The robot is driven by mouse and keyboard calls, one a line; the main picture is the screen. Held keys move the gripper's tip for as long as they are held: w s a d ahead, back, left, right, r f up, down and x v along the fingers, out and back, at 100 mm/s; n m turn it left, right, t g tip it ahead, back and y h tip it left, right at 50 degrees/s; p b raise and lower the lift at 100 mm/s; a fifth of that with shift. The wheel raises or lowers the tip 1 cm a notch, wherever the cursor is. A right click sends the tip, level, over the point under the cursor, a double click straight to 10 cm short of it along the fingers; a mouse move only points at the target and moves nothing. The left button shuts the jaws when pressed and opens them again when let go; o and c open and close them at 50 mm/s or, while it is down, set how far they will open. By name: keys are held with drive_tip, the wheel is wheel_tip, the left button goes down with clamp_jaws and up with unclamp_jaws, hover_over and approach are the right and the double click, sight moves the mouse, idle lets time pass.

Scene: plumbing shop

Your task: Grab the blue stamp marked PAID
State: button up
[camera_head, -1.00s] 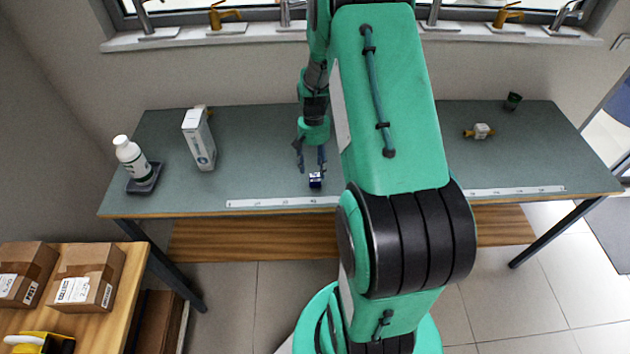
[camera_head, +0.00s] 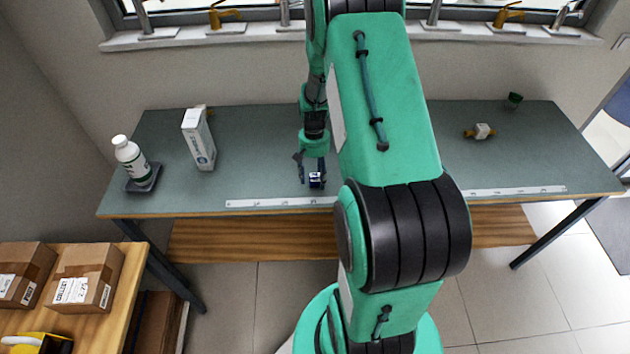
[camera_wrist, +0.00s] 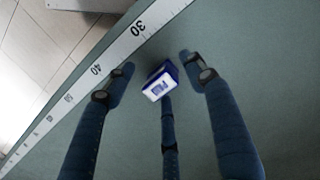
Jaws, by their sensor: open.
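The blue stamp (camera_wrist: 161,82) has a white label that reads PAID, as far as the small letters show. It stands on the grey-green tabletop near the front edge; in the head view the stamp (camera_head: 317,181) is small and dark blue. My gripper (camera_wrist: 158,86) has three dark blue fingers spread around the stamp, open, with a finger on each side and one below it in the wrist view. In the head view my gripper (camera_head: 311,177) points down at the stamp. I cannot tell whether any finger touches it.
A white ruler strip (camera_head: 270,203) runs along the table's front edge. A white box (camera_head: 199,140) and a white bottle (camera_head: 130,158) on a dark base stand to the left. A brass-and-white valve (camera_head: 480,132) and a green cup (camera_head: 513,101) lie far right. The table between is clear.

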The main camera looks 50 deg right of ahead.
sight(315, 176)
clamp_jaws()
idle(0.3)
drive_tip(key=shift+r, duration=0.15)
drive_tip(key=shift+r, duration=0.5)
wheel_tip(315, 176, up, 2)
drive_tip(key=shift+r+p, duration=0.1)
drive_tip(key=shift+p, duration=0.2)
drive_tip(key=s+a+r+p, duration=0.1)
drive_tip(key=s+a, duration=0.8)
drive_tip(key=s, duration=0.4)
drive_tip(key=shift+a+r, duration=0.25)
drive_tip(key=shift+r, duration=0.05)
